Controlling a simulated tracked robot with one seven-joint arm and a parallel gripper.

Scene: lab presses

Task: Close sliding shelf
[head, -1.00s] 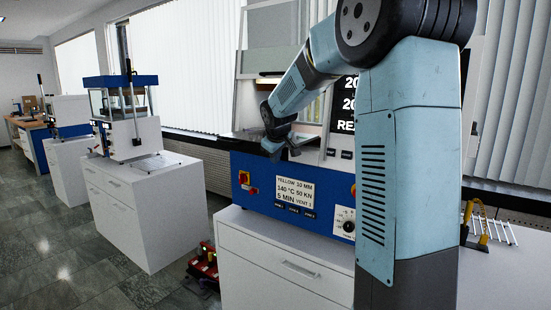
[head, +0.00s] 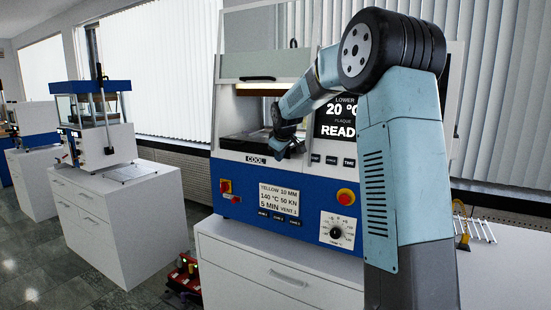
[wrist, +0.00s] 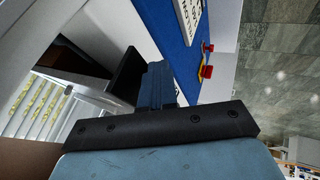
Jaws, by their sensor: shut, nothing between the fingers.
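The blue and white press (head: 235,175) stands on a white cabinet in the head view. Its lit chamber is open at the front, under a raised clear guard (head: 260,65).
Red knobs and a dial (head: 338,227) sit on the press front. A second press (head: 95,120) stands on a cabinet at left. A red object (head: 185,275) lies on the floor between the cabinets. A metal rack (head: 480,228) is at right. Open floor lies at lower left.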

